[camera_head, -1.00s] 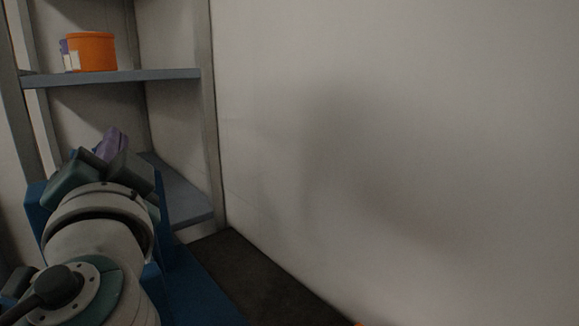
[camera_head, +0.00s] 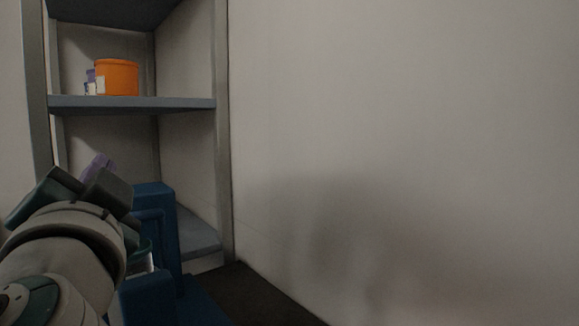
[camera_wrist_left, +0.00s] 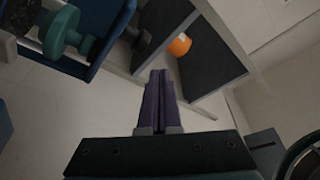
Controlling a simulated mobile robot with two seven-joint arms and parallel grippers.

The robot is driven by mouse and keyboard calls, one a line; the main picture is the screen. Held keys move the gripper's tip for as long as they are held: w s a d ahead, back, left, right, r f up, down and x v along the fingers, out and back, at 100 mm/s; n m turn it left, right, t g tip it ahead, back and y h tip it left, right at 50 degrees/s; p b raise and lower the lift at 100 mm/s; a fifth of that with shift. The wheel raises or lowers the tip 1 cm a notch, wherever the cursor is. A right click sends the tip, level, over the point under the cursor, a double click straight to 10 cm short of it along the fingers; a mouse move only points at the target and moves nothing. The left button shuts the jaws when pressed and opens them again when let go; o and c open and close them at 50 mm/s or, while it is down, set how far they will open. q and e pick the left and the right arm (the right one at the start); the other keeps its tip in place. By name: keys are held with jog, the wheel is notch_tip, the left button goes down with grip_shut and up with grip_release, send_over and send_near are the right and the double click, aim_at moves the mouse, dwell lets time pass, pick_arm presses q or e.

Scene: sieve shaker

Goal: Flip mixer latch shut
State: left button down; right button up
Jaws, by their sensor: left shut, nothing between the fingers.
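A blue machine frame (camera_head: 154,212), perhaps the mixer, stands just right of my left arm in the head view and is partly hidden by it. My left gripper (camera_head: 100,166) is at the left, its purple fingers pointing up and away from me. In the left wrist view its two fingers (camera_wrist_left: 160,78) lie together, shut and empty. That view also shows a blue body (camera_wrist_left: 105,18) at upper left, with a teal round-ended part (camera_wrist_left: 62,34) and a dark knob-like part (camera_wrist_left: 138,40). The fingers appear apart from these. I cannot make out which part is the latch. My right gripper is not in view.
A grey shelf unit (camera_head: 130,103) stands behind, with an orange tub (camera_head: 117,78) and a small white-and-purple item beside it. A blank pale wall (camera_head: 410,140) fills the right. Dark floor or matting (camera_head: 262,295) shows at its foot.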

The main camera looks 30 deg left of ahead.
pick_arm(q)
jog(key=shift+r, duration=0.1)
pick_arm(e)
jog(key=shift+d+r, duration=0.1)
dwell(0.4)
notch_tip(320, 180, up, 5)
jog(key=p, duration=0.5)
pick_arm(q)
notch_tip(320, 180, up, 20)
jog(key=p, duration=0.7)
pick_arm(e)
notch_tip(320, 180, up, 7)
